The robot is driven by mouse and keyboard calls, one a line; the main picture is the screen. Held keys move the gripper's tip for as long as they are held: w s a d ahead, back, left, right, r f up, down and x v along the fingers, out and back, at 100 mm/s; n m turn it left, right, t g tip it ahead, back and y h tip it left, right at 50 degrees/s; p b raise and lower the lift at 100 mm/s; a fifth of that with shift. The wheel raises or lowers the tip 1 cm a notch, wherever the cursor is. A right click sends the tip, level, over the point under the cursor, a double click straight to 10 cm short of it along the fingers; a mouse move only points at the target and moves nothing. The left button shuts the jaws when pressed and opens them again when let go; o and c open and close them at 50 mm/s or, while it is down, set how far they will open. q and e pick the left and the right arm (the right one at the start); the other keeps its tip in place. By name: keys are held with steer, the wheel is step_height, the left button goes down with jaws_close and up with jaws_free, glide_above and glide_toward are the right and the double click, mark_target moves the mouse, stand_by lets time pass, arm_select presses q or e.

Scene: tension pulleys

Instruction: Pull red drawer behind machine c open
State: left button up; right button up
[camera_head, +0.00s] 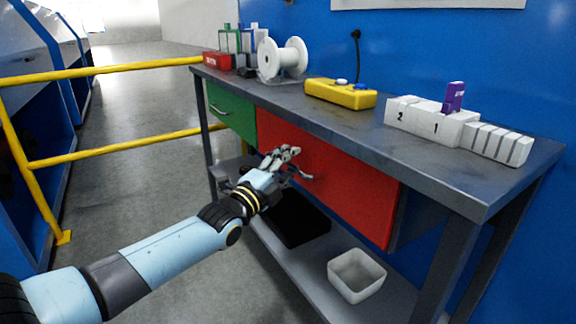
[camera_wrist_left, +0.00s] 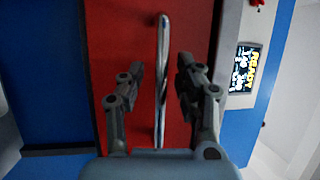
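In the left wrist view the red front (camera_wrist_left: 198,30) fills the middle, with a metal bar handle (camera_wrist_left: 162,45) running up and down the picture. My left gripper (camera_head: 292,163) is at the left part of the red drawer. In the left wrist view its two fingers (camera_wrist_left: 161,78) are apart, one on each side of the handle, with gaps on both sides. Part of the handle is hidden in the head view. My right gripper is not in view.
The workbench top (camera_head: 375,135) carries a white spool (camera_head: 283,58), a yellow control box (camera_head: 340,94) and a white numbered block (camera_head: 432,120). The green drawer (camera_head: 230,112) looks shut. A white bin (camera_head: 356,275) and black tray (camera_head: 298,225) are on the lower shelf. A yellow railing (camera_head: 120,148) stands left.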

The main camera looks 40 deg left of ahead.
arm_select(q)
jaws_close()
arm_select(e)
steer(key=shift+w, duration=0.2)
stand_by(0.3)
arm_select(q)
steer(key=shift+s, duration=0.15)
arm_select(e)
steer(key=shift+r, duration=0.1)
arm_select(q)
steer(key=s+a+p, duration=0.3)
steer(key=s+p, duration=0.1)
steer(key=s, duration=0.4)
steer(key=s+a+p, duration=0.3)
steer(key=s+p, duration=0.2)
steer(key=s, duration=0.3)
steer(key=shift+s+a, duration=0.15)
steer(key=shift+a, duration=0.25)
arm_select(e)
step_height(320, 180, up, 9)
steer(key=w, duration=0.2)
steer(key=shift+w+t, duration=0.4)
arm_select(q)
steer(key=shift+f, duration=0.15)
jaws_free()
